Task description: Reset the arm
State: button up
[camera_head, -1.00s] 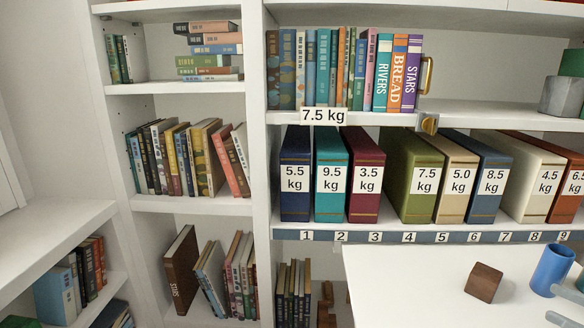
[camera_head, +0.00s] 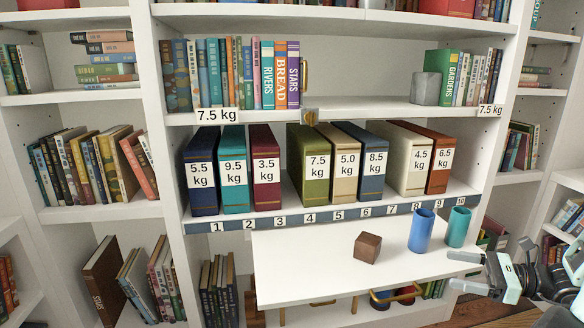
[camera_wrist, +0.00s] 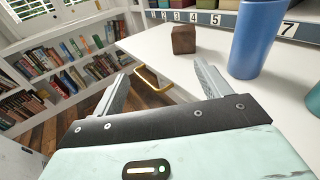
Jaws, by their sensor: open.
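My gripper (camera_head: 465,272) is at the right edge of the head view, beside the right end of the white table (camera_head: 300,275). In the wrist view my gripper (camera_wrist: 158,88) shows its two fingers spread apart with nothing between them. A brown wooden block (camera_head: 367,247) sits on the table; it also shows in the wrist view (camera_wrist: 184,40). A blue cup (camera_head: 421,230) and a teal cup (camera_head: 458,226) stand upright near the table's right end, close to my gripper and apart from it.
A shelf behind the table holds several weight-labelled binders (camera_head: 316,160) above a numbered strip (camera_head: 309,217). Books fill the shelves above and to the sides. A brass handle (camera_wrist: 152,80) shows beyond my fingers in the wrist view. The table's left part is bare.

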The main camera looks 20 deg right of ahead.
jog(key=w+a+r+n+g+h, duration=0.1)
jog(key=a+r+n+g, duration=0.1)
jog(key=a+n+g, duration=0.85)
jog(key=w+a+r+n+g+h, duration=0.1)
jog(key=w+a+r+n+g, duration=0.3)
jog(key=a, duration=1.1)
jog(key=s+a+r+n+t+h, duration=0.1)
jog(key=s+a+r+n+h, duration=0.1)
jog(key=s+a+n+h, duration=0.5)
jog(key=s+a+r+n+t+h, duration=0.1)
jog(key=s+a+r+n+h, duration=0.1)
jog(key=s+a+n, duration=0.75)
notch_tip(320, 180, up, 21)
jog(key=w+a+n+p, duration=0.1)
jog(key=w+n+p, duration=0.1)
jog(key=p, duration=1.8)
jog(key=shift+f+n+p, duration=0.15)
jog(key=shift+n+p, duration=0.25)
jog(key=shift+n, duration=0.4)
